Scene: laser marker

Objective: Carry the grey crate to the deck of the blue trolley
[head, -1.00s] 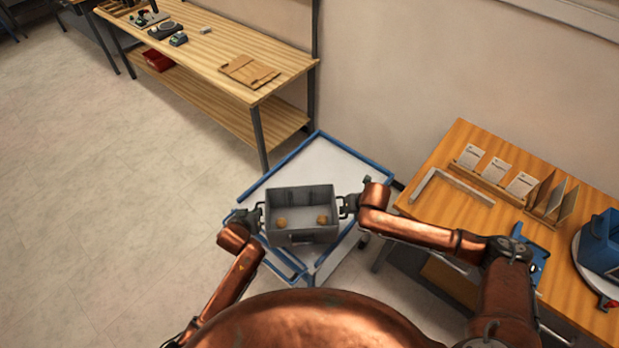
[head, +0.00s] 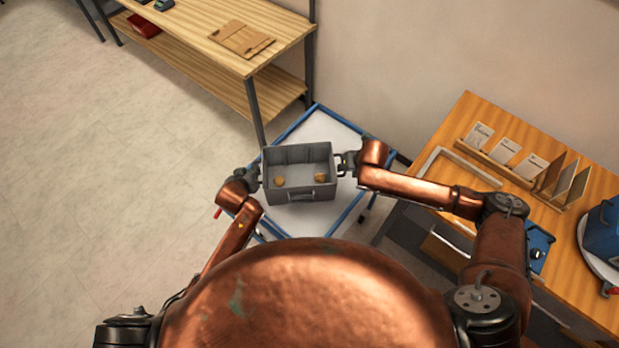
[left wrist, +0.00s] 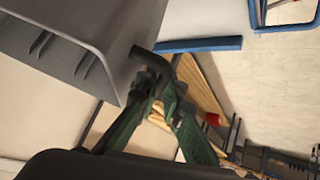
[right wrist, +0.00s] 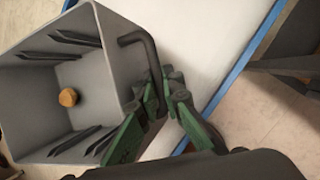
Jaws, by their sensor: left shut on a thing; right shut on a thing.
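The grey crate (head: 300,196) is held level between my two grippers, with two small brown round things (head: 320,177) inside. In the head view it hangs over the white deck of the blue trolley (head: 318,127); I cannot tell whether it touches the deck. My left gripper (head: 256,180) is shut on the crate's left handle, and the dark handle bar shows in the left wrist view (left wrist: 143,54). My right gripper (head: 342,164) is shut on the right handle, which shows in the right wrist view (right wrist: 150,45). The crate hides the middle of the deck.
A wooden workbench (head: 215,22) with cardboard pieces (head: 241,39) stands behind to the left. A wooden table (head: 480,112) with a card rack (head: 505,165) and a blue machine (head: 602,240) stands close on the right. The floor at left (head: 90,190) is clear.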

